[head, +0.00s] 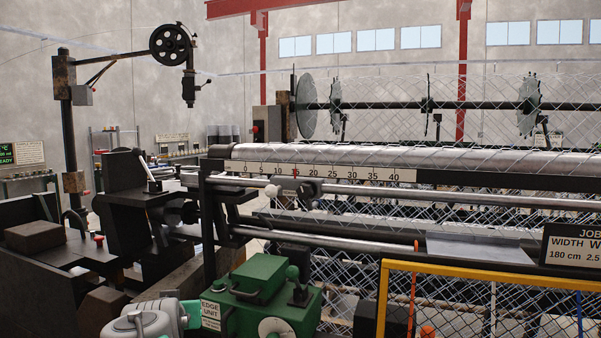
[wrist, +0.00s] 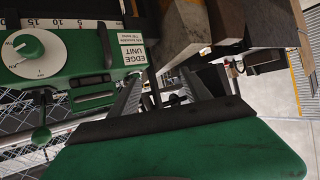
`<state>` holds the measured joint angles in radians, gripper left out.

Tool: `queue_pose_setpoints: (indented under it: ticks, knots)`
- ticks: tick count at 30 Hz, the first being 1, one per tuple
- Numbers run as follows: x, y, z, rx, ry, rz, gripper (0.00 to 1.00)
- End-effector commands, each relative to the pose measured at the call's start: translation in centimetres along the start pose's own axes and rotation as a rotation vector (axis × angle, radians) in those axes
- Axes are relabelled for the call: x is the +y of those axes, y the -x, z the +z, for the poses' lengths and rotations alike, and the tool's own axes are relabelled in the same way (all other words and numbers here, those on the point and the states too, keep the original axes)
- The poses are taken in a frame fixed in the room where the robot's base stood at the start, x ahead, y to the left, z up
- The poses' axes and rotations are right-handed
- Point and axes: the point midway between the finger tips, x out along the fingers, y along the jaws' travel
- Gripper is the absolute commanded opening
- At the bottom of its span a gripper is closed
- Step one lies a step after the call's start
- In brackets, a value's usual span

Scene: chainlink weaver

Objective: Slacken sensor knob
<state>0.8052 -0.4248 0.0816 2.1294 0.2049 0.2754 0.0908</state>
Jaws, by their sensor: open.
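A green edge unit (head: 262,292) stands front centre in the head view. Its white dial (head: 276,328) is cut by the bottom edge. In the wrist view the edge unit (wrist: 95,62) is at upper left, with a round green knob (wrist: 29,45) on the white dial. A dark clamp-like block (head: 309,189) and a pale round knob (head: 272,191) sit on the rail below the ruler. No label shows which part is the sensor knob. My gripper (wrist: 162,80) is open and empty, beside the edge unit and apart from the dial.
A yellow-framed mesh guard (head: 440,268) stands right of the edge unit. Dark machine blocks (head: 35,237) crowd the left. A ball-ended lever (wrist: 41,136) juts from the edge unit.

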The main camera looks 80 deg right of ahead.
Motion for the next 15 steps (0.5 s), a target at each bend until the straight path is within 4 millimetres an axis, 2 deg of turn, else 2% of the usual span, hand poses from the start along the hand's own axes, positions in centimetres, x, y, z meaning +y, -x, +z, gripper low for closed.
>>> queue_pose_setpoints:
  ticks: [1,3,6,9,12,15]
  knots:
    - [5.5,1.1,-6.2,0.103,-0.067,0.105,0.56]
    - [12.2,2.9,-12.1,0.241,-0.131,0.231,0.56]
    - [19.6,6.2,-17.7,0.394,-0.184,0.374,0.56]
    - [23.9,8.7,-20.4,0.482,-0.203,0.459,0.56]
    - [25.6,9.5,-21.5,0.516,-0.209,0.491,0.56]
    - [26.3,8.6,-22.1,0.517,-0.209,0.493,0.56]
